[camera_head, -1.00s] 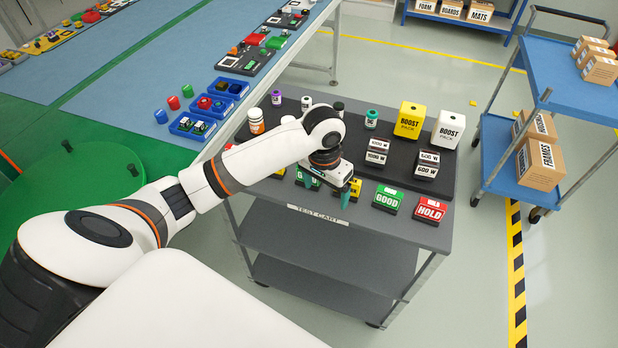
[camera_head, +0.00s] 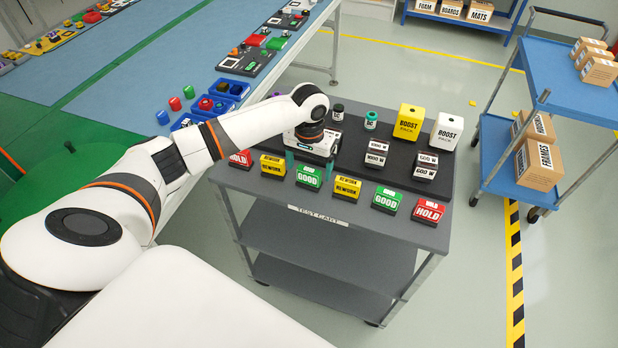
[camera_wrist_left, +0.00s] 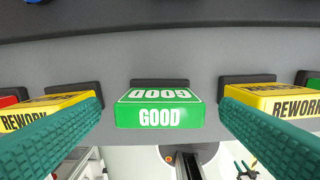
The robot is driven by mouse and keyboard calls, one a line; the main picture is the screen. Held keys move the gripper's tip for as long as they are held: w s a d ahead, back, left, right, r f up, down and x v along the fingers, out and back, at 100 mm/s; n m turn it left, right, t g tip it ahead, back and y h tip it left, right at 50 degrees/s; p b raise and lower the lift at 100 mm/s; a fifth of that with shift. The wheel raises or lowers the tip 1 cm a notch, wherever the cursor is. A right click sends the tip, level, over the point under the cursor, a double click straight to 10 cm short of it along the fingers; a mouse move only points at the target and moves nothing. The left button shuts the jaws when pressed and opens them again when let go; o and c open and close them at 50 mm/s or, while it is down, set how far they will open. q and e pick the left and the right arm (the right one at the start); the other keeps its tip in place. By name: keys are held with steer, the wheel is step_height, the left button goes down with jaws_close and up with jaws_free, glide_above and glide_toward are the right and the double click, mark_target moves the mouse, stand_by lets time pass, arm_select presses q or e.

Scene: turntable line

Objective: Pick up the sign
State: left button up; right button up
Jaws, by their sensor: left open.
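Several signs stand in a row along the front edge of the test cart (camera_head: 225,176). A green GOOD sign (camera_head: 309,178) is just below my left gripper (camera_head: 306,163) in the head view. In the left wrist view this GOOD sign (camera_wrist_left: 160,109) lies between the two teal fingers, apart from both. My left gripper is open and empty. Yellow REWORK signs (camera_head: 273,165) (camera_head: 346,188) stand on either side. A second green GOOD sign (camera_head: 386,199) and a red HOLD sign (camera_head: 428,211) stand to the right, and another red HOLD sign (camera_head: 240,159) at the left end.
Behind the signs, a black raised board holds a yellow BOOST box (camera_head: 410,121), a white BOOST box (camera_head: 447,131), small weights (camera_head: 376,153) and bottles (camera_head: 371,120). The blue trolley (camera_head: 565,80) with cartons stands to the right.

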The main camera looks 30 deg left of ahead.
mark_target(309, 169)
arm_select(q)
step_height(309, 169, down, 4)
steer(key=shift+s+f+p, duration=0.1)
steer(key=shift+p, duration=0.25)
steer(key=c, duration=1.1)
